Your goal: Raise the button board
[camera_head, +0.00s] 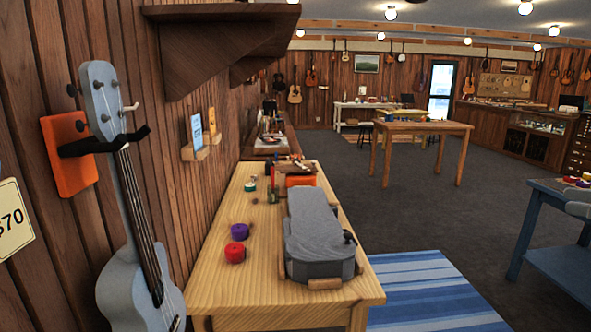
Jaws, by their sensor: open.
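I cannot pick out a button board for certain. A tan board (505,86) with small dark marks hangs on the far wall at the right. It is too small to tell whether the marks are buttons. My gripper does not show in this view.
A light wooden bench (222,285) stands along the left wall. It bears a grey case-like object (318,240), a red roll (235,253) and a purple roll (240,232). A pale blue ukulele (130,200) hangs at left. A blue table (545,190) stands at right. Carpet (440,220) between is clear.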

